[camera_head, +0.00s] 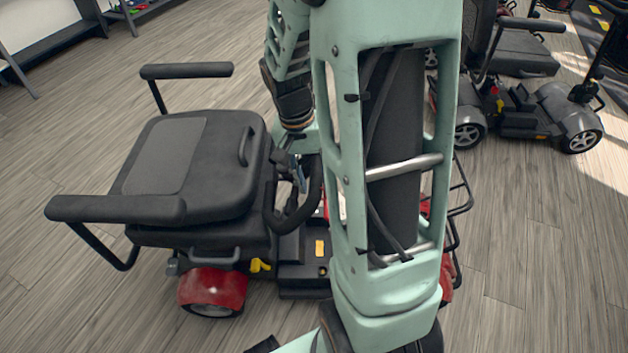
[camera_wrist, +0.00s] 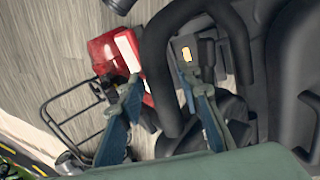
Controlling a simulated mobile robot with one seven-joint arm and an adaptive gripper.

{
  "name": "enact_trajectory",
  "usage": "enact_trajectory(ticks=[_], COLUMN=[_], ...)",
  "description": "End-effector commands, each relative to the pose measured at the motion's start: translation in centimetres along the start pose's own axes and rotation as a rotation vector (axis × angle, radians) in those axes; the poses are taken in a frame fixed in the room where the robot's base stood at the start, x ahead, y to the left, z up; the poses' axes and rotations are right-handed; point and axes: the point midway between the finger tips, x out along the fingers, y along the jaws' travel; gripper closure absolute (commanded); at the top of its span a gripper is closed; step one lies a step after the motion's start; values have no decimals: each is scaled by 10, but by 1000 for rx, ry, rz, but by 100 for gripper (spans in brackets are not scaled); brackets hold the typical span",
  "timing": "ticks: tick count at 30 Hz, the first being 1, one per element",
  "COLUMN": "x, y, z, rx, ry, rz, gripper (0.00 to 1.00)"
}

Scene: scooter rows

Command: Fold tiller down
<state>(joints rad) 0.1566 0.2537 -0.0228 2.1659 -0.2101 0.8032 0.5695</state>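The red and black scooter (camera_head: 212,290) stands in the middle left of the head view. Its tiller handle (camera_head: 299,216), a black loop, shows in front of the seat, partly hidden by my arm. In the wrist view the black handle loop (camera_wrist: 155,58) rises between my fingers. My gripper (camera_wrist: 161,88) is open, with one blue finger on each side of the loop's near bar. I cannot tell whether either finger touches it. In the head view only a little of my gripper (camera_head: 298,176) shows beside the handle. The tiller's lower post is hidden.
The scooter's black seat (camera_head: 190,160) is left of the handle, with two armrests. A wire basket (camera_wrist: 75,112) and red bodywork (camera_wrist: 108,55) lie left in the wrist view. More scooters (camera_head: 520,105) stand at upper right. Wooden floor (camera_head: 540,240) at right is clear.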

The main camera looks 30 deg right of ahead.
Motion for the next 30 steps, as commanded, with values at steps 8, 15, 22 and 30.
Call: enact_trajectory(ticks=[8, 15, 22, 30], x=[0, -1, -14, -16], y=[0, 0, 18, 27], z=[0, 0, -2, -3], rx=[0, 0, 2, -1], ry=[0, 0, 1, 1], rz=[0, 0, 1, 1], gripper=[100, 100, 100, 100])
